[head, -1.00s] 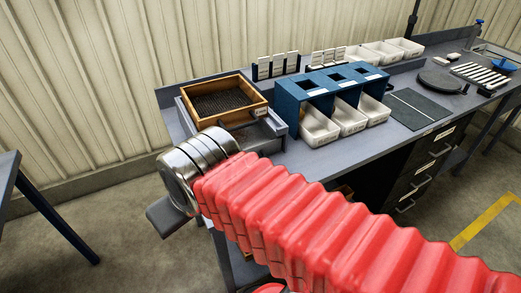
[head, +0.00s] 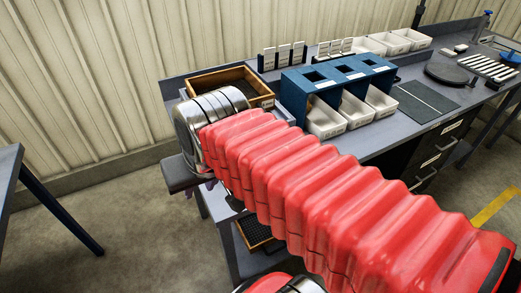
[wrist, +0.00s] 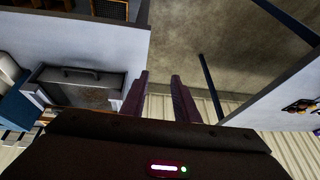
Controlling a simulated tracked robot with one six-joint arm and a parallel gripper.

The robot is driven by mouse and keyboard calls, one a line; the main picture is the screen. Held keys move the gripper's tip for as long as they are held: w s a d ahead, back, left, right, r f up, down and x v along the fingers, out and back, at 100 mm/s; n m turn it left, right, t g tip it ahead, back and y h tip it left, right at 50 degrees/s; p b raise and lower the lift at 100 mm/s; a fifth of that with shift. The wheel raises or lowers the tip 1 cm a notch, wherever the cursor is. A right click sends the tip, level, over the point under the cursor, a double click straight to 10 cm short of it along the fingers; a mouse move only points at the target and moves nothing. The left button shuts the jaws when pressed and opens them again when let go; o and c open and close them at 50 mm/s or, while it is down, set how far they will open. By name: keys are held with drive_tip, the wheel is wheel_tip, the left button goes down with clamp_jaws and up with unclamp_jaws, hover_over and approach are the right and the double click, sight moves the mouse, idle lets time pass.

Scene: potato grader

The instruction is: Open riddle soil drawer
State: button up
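The wooden-framed riddle (head: 263,97) sits on the left end of the bench, partly hidden by my arm. Its grey base (head: 287,117) shows only a little in the head view. In the wrist view the grey soil drawer (wrist: 92,96) looks shut, with a dark bar handle (wrist: 82,71) on its front. My gripper (wrist: 159,75) is open and empty. Its two dark fingers are apart, with floor seen between them, to the right of the drawer and not touching it. In the head view my arm hides most of the gripper.
A blue stand (head: 293,95) with white bins (head: 326,120) stands right of the riddle. Another mesh riddle (head: 255,234) lies under the bench. A separate table (head: 8,170) is at far left, with open floor between.

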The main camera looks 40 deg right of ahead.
drive_tip(key=w+d+m+g, duration=0.1)
drive_tip(key=w+d+m, duration=0.2)
drive_tip(key=d+m, duration=0.6)
drive_tip(key=w+d+r+m+g, duration=0.1)
drive_tip(key=w+d+m+g, duration=0.1)
drive_tip(key=d+m, duration=0.7)
drive_tip(key=w+d, duration=0.1)
drive_tip(key=d, duration=0.6)
drive_tip(key=shift+m, duration=0.3)
drive_tip(key=shift+f, duration=0.1)
drive_tip(key=f, duration=0.4)
drive_tip(key=w+f, duration=0.1)
drive_tip(key=f, duration=0.4)
drive_tip(key=w+f, duration=0.1)
drive_tip(key=f, duration=0.3)
drive_tip(key=shift+w+d+f, duration=0.15)
drive_tip(key=shift+d+f, duration=0.05)
drive_tip(key=shift+d, duration=0.1)
clamp_jaws()
drive_tip(key=shift+a, duration=0.1)
